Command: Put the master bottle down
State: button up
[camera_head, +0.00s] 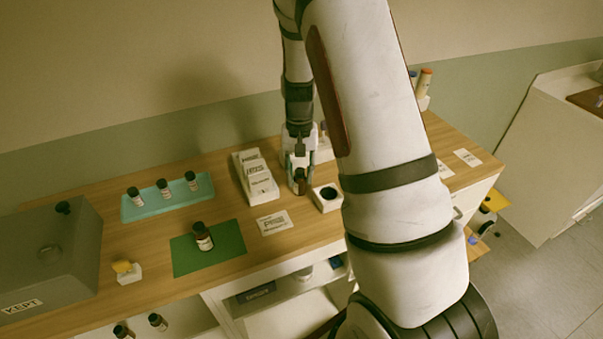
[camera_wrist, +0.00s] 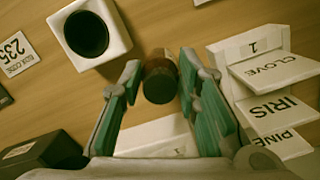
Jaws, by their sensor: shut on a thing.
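My gripper (camera_head: 298,165) points down over the wooden table, between the label card box and the white block with a dark round hole. It is shut on a dark brown bottle (camera_head: 299,184), which I take to be the master bottle. In the wrist view the bottle (camera_wrist: 160,82) shows from its dark top between the green finger pads of my gripper (camera_wrist: 160,88). The bottle looks upright and at or close to the table top; I cannot tell whether it touches. Its label is hidden.
The white holed block (camera_wrist: 90,35) and card box (camera_wrist: 265,85) flank the bottle closely. A green mat (camera_head: 225,258) holds another bottle (camera_head: 202,236). A teal tray (camera_head: 150,212) carries three bottles. A grey box (camera_head: 45,250) marked KEPT stands left. A card (camera_head: 274,223) lies in front.

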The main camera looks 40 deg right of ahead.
jog(key=shift+f, duration=0.15)
jog(key=o, duration=1.2)
jog(key=shift+c, duration=0.2)
